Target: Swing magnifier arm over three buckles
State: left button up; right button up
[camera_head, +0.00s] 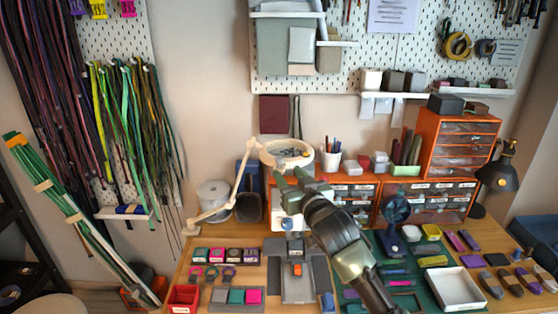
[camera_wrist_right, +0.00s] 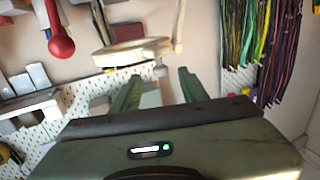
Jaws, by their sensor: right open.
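The magnifier has a cream ring-shaped head (camera_head: 286,153) and a thin jointed arm (camera_head: 238,183) that rises from the table's left back edge. Its head is above the back of the table, in front of the wall. My right gripper (camera_head: 287,179) is open and empty, just below and in front of the head in the head view. In the right wrist view the head (camera_wrist_right: 130,53) shows beyond the two spread green fingers (camera_wrist_right: 158,88), with no visible contact. Three small round buckles (camera_head: 212,272) lie in a row at the table's left front. My left gripper is not in view.
A grey jig (camera_head: 297,287) stands at the table's middle, right of the buckles. A red bin (camera_head: 184,298) is at the front left. A pen cup (camera_head: 331,159) and orange drawers (camera_head: 455,145) stand right of the magnifier head. A white tray (camera_head: 457,287) is at the right.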

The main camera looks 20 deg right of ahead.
aim_at(281, 162)
jog(key=shift+w+r, duration=0.5)
jog(key=shift+w, duration=0.15)
jog(key=shift+w+a+f+p, duration=0.1)
jog(key=shift+w+p, duration=0.45)
jog(key=shift+w, duration=1.1)
jog(key=shift+w+a+f+p, duration=0.1)
jog(key=shift+w+p, duration=0.4)
jog(key=shift+w, duration=1.1)
grip_shut()
